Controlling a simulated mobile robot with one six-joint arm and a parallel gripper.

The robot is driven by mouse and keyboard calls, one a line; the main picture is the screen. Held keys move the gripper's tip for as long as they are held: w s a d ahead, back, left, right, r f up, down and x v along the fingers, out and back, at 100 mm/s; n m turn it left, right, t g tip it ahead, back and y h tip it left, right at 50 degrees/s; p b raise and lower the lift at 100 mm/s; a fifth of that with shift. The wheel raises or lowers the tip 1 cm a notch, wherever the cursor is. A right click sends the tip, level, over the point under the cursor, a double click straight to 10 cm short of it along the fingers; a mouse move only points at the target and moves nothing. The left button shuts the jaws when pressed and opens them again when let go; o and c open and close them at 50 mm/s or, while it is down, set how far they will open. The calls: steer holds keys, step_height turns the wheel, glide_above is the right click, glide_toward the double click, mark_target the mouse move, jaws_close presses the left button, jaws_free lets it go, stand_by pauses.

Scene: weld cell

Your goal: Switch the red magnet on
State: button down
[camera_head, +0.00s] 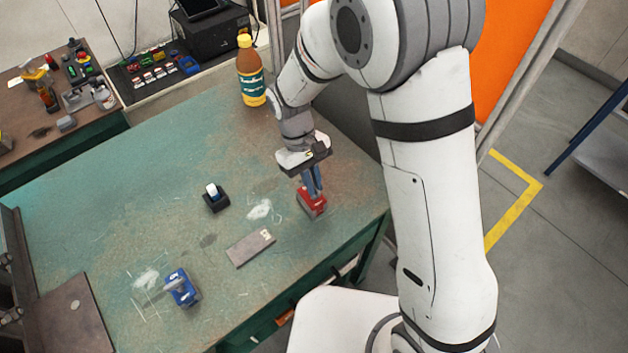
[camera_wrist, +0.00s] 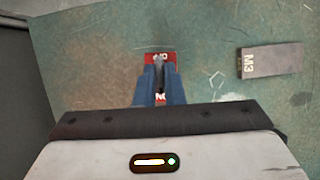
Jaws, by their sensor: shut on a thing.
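The red magnet (camera_head: 313,207) sits on the green table near its right edge. My gripper (camera_head: 313,193) is above it, pointing down, its blue fingers reaching to the magnet's top. In the wrist view the gripper (camera_wrist: 160,72) is shut on a grey part, seemingly the knob, on top of the red magnet (camera_wrist: 150,58). White lettering shows on the red top, partly covered by the fingers. I cannot tell which way the knob is turned.
A grey metal bar (camera_head: 250,247) marked M3 lies left of the magnet. A blue magnet (camera_head: 181,287), a small black holder (camera_head: 215,197) and a brown bottle (camera_head: 250,72) also stand on the green table (camera_head: 110,215). Its middle is mostly clear.

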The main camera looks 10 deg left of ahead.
mark_target(305, 188)
steer(key=c, duration=1.5)
jaws_free()
steer(key=v, duration=0.8)
steer(key=shift+s, duration=0.1)
steer(key=s+d+r+m+t+y, duration=0.1)
steer(key=s+d+r+m+t, duration=0.1)
steer(key=d, duration=0.6)
steer(key=s+d+r+m+t+y, duration=0.1)
steer(key=s+d+r+m, duration=0.3)
steer(key=d, duration=0.5)
steer(key=s+d+r+m+t+y, duration=0.1)
steer(key=s+d+r+m+t, duration=0.2)
steer(key=d, duration=0.6)
steer(key=shift+s+d+r, duration=0.1)
steer(key=shift+s+r, duration=0.4)
steer(key=shift+r, duration=0.2)
